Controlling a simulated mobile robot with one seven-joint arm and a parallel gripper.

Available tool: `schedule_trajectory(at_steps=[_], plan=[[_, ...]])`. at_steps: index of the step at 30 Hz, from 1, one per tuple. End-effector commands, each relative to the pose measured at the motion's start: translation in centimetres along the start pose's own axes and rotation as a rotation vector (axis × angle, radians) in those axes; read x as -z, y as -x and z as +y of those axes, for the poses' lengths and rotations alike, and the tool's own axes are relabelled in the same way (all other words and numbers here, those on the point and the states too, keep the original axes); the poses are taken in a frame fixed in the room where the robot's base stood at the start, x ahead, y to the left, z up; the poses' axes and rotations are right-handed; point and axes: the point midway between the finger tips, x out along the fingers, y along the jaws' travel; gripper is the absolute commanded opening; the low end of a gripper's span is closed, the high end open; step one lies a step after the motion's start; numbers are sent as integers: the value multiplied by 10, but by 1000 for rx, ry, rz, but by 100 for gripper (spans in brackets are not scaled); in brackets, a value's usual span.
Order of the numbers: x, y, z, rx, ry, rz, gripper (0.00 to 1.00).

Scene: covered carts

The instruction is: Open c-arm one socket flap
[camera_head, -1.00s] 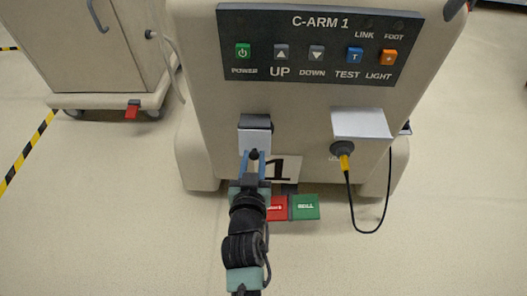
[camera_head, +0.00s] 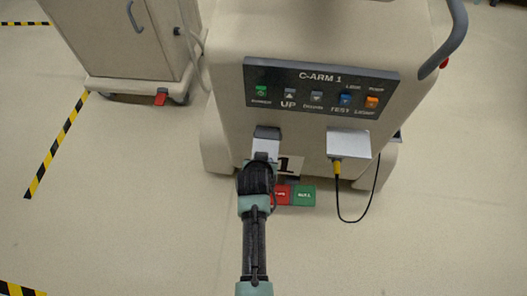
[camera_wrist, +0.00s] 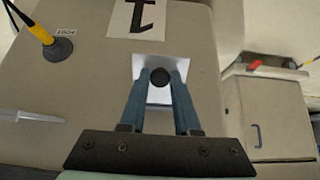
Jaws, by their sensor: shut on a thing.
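The C-arm 1 cart (camera_head: 300,135) stands before me, its front panel facing me. A pale socket flap (camera_head: 265,146) with a dark strip at its top is low on the left of the front. In the wrist view the flap (camera_wrist: 151,65) is a light plate with a round black knob (camera_wrist: 160,77) on it. My gripper (camera_wrist: 161,79) has its blue fingers either side of the knob, shut on it. In the head view my wrist hides the fingers and the flap's lower part. I cannot tell how far the flap is tilted.
A second silver flap (camera_head: 348,144) sits at right above a yellow plug (camera_head: 337,168) with a hanging black cable. Red (camera_head: 283,195) and green (camera_head: 304,195) pedals lie at the cart's base. Another cart (camera_head: 125,45) stands at left. The front floor is clear.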

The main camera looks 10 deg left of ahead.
Motion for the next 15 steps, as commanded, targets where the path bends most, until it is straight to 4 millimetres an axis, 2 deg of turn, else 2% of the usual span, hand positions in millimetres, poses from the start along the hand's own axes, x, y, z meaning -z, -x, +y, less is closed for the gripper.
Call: schedule_trajectory(at_steps=[1,15], plan=[[9,9,0,0,-1,-38,0],[27,23,-1,1,0,-468,0]])
